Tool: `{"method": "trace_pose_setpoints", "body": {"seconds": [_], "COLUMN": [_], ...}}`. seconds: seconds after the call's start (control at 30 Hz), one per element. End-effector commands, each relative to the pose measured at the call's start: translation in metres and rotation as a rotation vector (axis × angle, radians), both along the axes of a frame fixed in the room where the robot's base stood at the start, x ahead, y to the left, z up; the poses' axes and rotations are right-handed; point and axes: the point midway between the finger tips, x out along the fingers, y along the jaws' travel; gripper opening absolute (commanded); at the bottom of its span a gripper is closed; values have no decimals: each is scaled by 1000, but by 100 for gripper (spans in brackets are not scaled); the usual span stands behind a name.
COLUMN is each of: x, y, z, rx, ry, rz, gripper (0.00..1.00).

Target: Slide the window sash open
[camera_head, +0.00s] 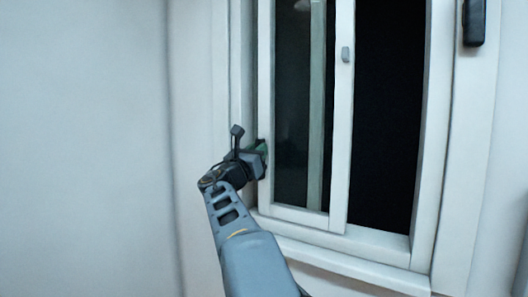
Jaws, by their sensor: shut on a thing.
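The white-framed window sash (342,130) stands in the left part of the window, with dark glass in it. A narrow dark strip shows between its left edge and the window frame. A small grey catch (345,54) is on its right upright. My gripper (262,158) is at the sash's left upright, about mid-height in view, and is shut on the sash handle. The handle is mostly hidden by the gripper; a bit of green shows at the fingertips. A pale upright bar (316,110) shows behind the glass.
The right part of the window (388,110) is black; I cannot tell whether glass fills it. The white window frame (437,130) and sill (340,262) surround it. A black fixture (474,22) hangs at the upper right. Plain wall (80,150) fills the left.

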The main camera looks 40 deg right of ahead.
Motion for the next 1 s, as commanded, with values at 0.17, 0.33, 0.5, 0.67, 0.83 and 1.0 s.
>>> {"method": "trace_pose_setpoints", "body": {"seconds": [0.17, 0.33, 0.5, 0.67, 0.83, 1.0], "x": [4, 5, 5, 4, 4, 3], "y": [3, 4, 4, 3, 3, 5], "z": [0, 0, 0, 0, 0, -2], "rx": [1, 0, 0, 0, 0, 0], "ry": [0, 0, 0, 1, 1, 1], "rz": [2, 5, 6, 4, 3, 3], "gripper": [0, 0, 26, 41, 45, 45]}}
